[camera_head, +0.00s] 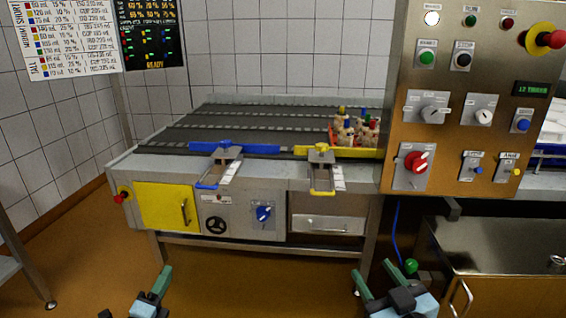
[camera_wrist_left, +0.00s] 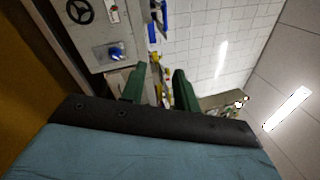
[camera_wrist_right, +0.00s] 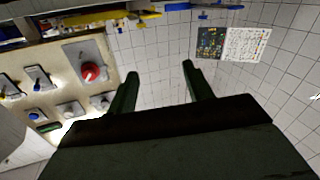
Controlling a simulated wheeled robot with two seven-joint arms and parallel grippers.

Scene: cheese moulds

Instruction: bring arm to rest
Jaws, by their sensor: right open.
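My left gripper (camera_head: 148,292) is low in the head view, at the bottom left of centre, in front of the machine and clear of it. In the left wrist view its two green fingers (camera_wrist_left: 159,72) stand apart with nothing between them. My right gripper (camera_head: 374,270) is at the bottom right of centre, in front of the steel sink unit. In the right wrist view its fingers (camera_wrist_right: 160,70) are spread wide and empty. Neither gripper touches anything visible.
A conveyor machine (camera_head: 190,165) with a yellow door (camera_head: 165,205) stands ahead. A red crate (camera_head: 358,143) of moulds with coloured tops sits on its belt. Brown floor (camera_head: 240,285) lies open between my grippers.

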